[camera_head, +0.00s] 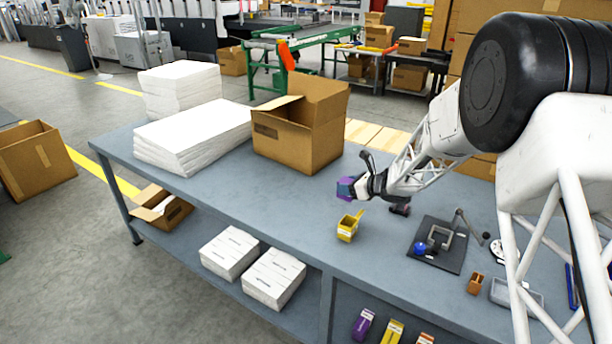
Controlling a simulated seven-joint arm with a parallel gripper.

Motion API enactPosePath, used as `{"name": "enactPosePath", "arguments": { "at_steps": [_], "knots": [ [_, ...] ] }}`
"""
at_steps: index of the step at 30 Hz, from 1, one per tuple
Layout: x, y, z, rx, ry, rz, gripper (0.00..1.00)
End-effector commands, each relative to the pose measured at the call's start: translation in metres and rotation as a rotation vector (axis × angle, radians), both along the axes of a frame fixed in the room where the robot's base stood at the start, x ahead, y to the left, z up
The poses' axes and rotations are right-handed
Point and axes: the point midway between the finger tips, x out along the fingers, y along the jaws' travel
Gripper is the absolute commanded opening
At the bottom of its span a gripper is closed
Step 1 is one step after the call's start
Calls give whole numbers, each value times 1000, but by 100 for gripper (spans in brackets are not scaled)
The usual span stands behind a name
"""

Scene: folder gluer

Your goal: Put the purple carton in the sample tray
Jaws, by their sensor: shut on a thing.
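My gripper (359,187) is shut on a small purple carton (345,188) with a bluish end face. It holds the carton over the grey table, just behind a small yellow open box; the exact height is hard to tell. The fingers hide part of the carton. A shallow grey tray (499,292), which looks like the sample tray, lies near the table's front edge at the right. It is well to the right of my gripper, and my white arm struts partly cover it.
The yellow box (347,229) stands below the carton. A black plate fixture (436,246) with a lever and a small brown box (475,284) lie between carton and tray. A large open cardboard box (300,140) and white stacks (195,135) fill the left. Another purple carton (362,324) is on the lower shelf.

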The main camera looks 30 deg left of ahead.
Motion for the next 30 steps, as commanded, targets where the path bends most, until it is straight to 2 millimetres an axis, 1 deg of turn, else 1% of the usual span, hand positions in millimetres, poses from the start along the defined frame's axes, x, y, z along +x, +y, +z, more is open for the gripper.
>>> {"name": "enactPosePath", "arguments": {
  "at_steps": [4, 15, 21, 30],
  "knots": [
    [5, -4, -9, -2, 0, 22, 26],
    [14, -10, -24, -1, 0, 67, 26],
    [15, -12, -28, -1, -1, 76, 26],
    [16, -12, -28, 0, -2, 77, 26]
  ]
}}
